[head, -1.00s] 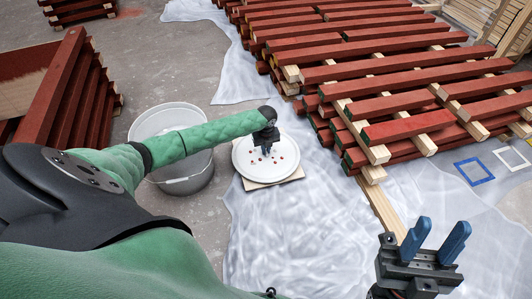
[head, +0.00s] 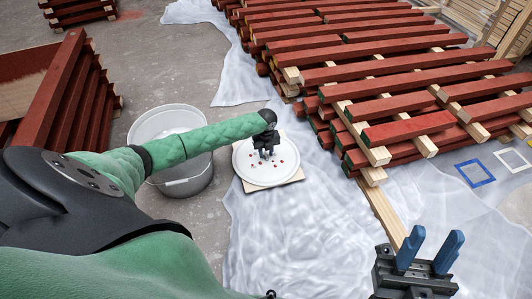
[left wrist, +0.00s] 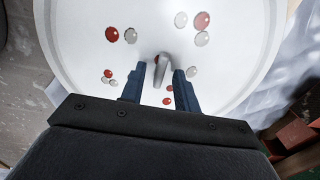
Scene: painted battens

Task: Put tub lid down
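The tub lid (head: 247,172) is a round white disc with red and grey spots, lying flat over a pale board (head: 292,178) on the sheeted floor. It fills much of the left wrist view (left wrist: 90,60), where a grey upright handle (left wrist: 162,70) stands at its middle. My left gripper (head: 266,155) is over the lid's middle. In the left wrist view its blue fingers (left wrist: 160,85) stand apart on either side of the handle, with a gap showing. My right gripper (head: 428,248) is open and empty at the lower right.
A white tub (head: 187,183) stands left of the lid, under my left arm. Stacked red battens (head: 400,100) fill the upper right, and another red stack (head: 60,90) stands at left. Crumpled clear sheeting (head: 290,240) covers the floor in front of the lid.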

